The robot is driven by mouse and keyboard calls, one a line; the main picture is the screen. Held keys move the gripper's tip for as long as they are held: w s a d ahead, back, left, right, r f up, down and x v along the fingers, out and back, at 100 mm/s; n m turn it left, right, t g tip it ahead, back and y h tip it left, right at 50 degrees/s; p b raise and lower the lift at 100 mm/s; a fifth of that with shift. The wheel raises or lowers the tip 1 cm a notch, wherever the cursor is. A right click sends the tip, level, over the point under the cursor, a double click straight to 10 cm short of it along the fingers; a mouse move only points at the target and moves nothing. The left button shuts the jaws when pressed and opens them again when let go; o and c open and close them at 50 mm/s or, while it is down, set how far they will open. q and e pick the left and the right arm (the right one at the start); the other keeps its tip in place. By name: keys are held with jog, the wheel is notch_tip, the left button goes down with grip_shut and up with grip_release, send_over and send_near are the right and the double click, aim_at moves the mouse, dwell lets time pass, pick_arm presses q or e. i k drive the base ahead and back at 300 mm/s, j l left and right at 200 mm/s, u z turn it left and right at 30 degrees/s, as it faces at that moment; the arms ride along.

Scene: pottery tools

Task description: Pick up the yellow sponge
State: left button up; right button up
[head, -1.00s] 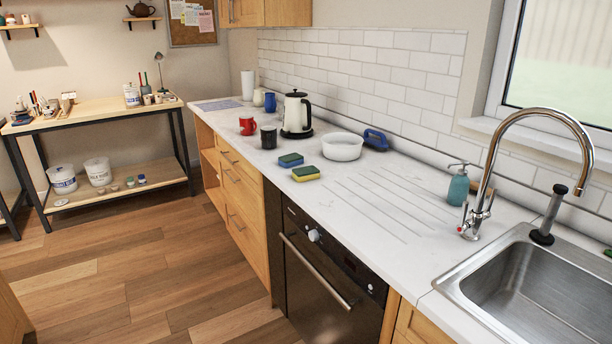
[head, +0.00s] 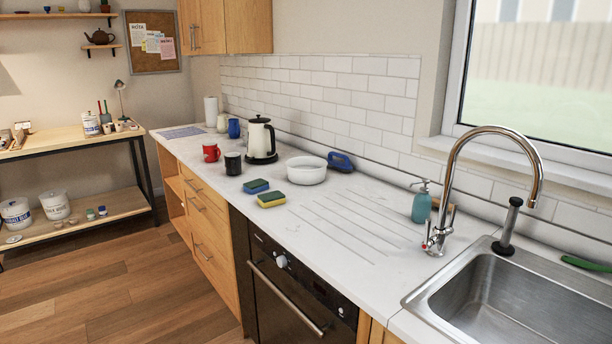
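The yellow sponge (head: 271,200) has a green top layer and lies flat on the white counter, near its front edge above the dark oven. A blue sponge (head: 256,186) with a darker top lies just behind it and to its left, with a small gap between them. Neither of my grippers shows in the head view, and nothing covers the yellow sponge.
The ridged drainboard to the right is clear, before the teal soap bottle (head: 421,204), tap and sink (head: 505,300).

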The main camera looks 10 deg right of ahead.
aim_at(266, 200)
jog(key=i+j+z, duration=0.1)
jog(key=i+j, duration=1.05)
jog(key=i+j+z, duration=0.15)
jog(key=i+j, duration=0.4)
jog(key=j, duration=0.15)
jog(key=i+j+z, duration=0.1)
jog(key=i+j, duration=0.45)
jog(key=j, duration=0.1)
